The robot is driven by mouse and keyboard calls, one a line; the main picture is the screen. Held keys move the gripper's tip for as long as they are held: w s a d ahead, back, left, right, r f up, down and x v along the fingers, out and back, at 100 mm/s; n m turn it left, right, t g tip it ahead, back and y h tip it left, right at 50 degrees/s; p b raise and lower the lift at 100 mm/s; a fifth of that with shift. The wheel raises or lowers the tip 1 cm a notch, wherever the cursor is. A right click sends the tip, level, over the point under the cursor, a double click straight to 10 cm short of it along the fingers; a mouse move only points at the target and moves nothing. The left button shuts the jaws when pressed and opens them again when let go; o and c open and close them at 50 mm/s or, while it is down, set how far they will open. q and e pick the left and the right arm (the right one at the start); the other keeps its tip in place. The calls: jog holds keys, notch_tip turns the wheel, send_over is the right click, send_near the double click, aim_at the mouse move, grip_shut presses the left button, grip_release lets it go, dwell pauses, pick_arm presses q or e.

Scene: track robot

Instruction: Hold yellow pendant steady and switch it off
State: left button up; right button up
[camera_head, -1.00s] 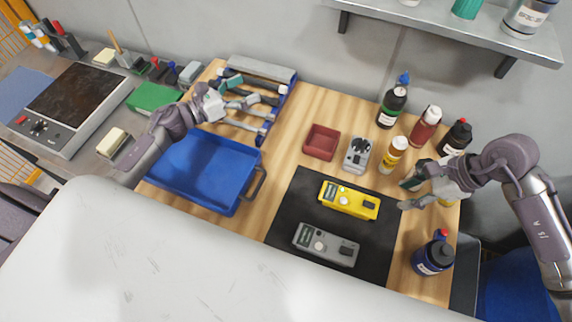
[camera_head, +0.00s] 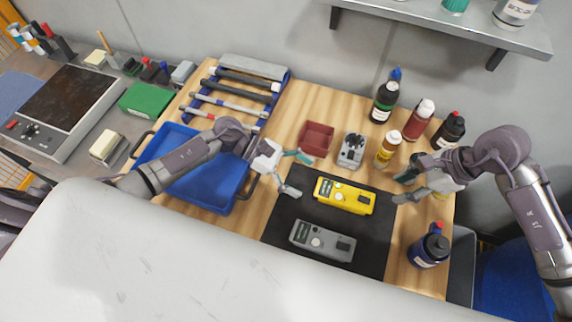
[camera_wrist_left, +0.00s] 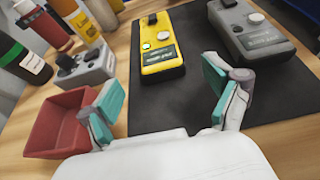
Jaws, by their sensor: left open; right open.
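The yellow pendant (camera_head: 344,196) lies flat on the black mat (camera_head: 282,226), beside a grey pendant (camera_head: 322,241). My left gripper (camera_head: 297,173) is open and empty, left of the yellow pendant and apart from it. In the left wrist view the yellow pendant (camera_wrist_left: 162,50) lies ahead, between and beyond the open fingers (camera_wrist_left: 156,108), with a dark knob, a light button and a dark label on its face. My right gripper (camera_head: 400,188) is open, just right of the yellow pendant's right end; I cannot tell whether it touches.
A small red tray (camera_head: 317,139) and a grey switch box (camera_head: 352,150) stand behind the mat. Several bottles stand at the back right, with a dark blue bottle (camera_head: 431,248) at front right. A blue tray (camera_head: 222,203) lies left, partly under my left arm.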

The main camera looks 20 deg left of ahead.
aim_at(323, 187)
pick_arm(q)
jog(key=x, duration=0.8)
